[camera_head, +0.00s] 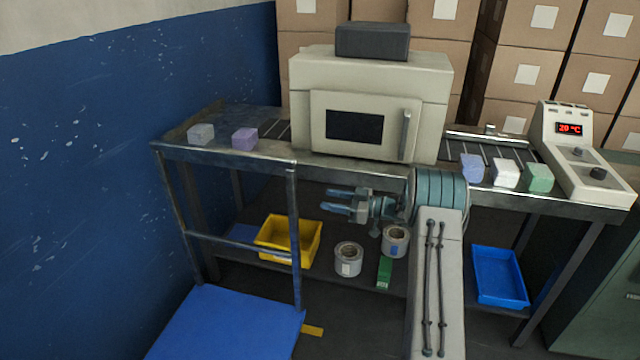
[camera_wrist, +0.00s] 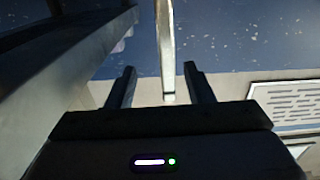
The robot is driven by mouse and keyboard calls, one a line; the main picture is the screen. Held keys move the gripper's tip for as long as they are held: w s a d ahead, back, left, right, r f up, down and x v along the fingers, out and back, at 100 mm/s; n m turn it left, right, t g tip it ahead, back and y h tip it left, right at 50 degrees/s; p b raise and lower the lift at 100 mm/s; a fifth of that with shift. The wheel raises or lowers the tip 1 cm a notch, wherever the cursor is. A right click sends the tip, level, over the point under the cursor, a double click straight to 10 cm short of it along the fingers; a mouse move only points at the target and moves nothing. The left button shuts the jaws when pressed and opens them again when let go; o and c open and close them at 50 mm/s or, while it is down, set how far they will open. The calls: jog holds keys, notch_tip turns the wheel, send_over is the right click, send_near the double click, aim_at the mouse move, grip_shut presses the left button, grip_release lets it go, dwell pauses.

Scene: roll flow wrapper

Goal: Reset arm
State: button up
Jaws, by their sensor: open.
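My gripper (camera_head: 338,201) is in front of the metal table, just below its top and below the wrapper machine. Its two fingers point to the left and are apart, with nothing between them. In the wrist view my gripper (camera_wrist: 156,88) also shows with both fingers spread. A metal post (camera_wrist: 166,45) of the table stands beyond the fingers there. My arm is bent, with its teal joint near the table's front edge.
The wrapper machine (camera_head: 380,92) stands on the table (camera_head: 340,162). Blocks sit on both sides: grey (camera_head: 201,134), purple (camera_head: 244,139), lilac (camera_head: 472,168), white (camera_head: 506,173), green (camera_head: 538,178).

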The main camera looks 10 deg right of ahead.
notch_tip(320, 180, up, 21)
jog(key=w+d+m+t+h+p, duration=0.1)
jog(key=w+m+t+h+p, duration=0.1)
jog(key=m+t+h+p, duration=0.65)
jog(key=s+r+m+g+h+p, duration=0.1)
jog(key=s+r+m+g+h, duration=0.25)
jog(key=s, duration=0.65)
jog(key=s+r+g+h+p, duration=0.2)
jog(key=s+r+g+h, duration=0.15)
jog(key=s+h, duration=0.4)
jog(key=s+a+f+g+y+p, duration=0.1)
jog(key=s+a+g+y+p, duration=0.1)
jog(key=s, duration=1.1)
jog(key=s+a+f+g+y+p, duration=0.1)
jog(key=s+a+g, duration=0.3)
jog(key=s, duration=0.9)
jog(key=shift+a+f+m+g+y+p, duration=0.25)
jog(key=shift+m+g+y+p, duration=0.15)
jog(key=shift+g, duration=0.15)
jog(key=shift+w, duration=0.1)
